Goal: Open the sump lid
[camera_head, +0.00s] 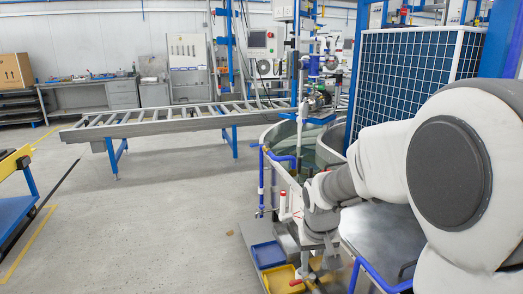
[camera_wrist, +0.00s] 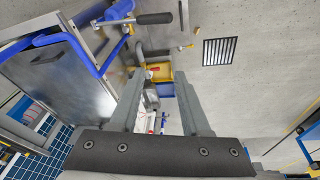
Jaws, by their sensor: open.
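In the head view my wrist hides part of the panel's near-left edge, and the fingertips are hard to make out.
A blue bin (camera_head: 268,254) and a yellow bin (camera_head: 284,279) stand by the floor below my gripper. A water tank (camera_head: 308,155) with pipes is beyond it. A black-gripped lever (camera_wrist: 154,18) and a floor grate (camera_wrist: 219,51) show in the wrist view.

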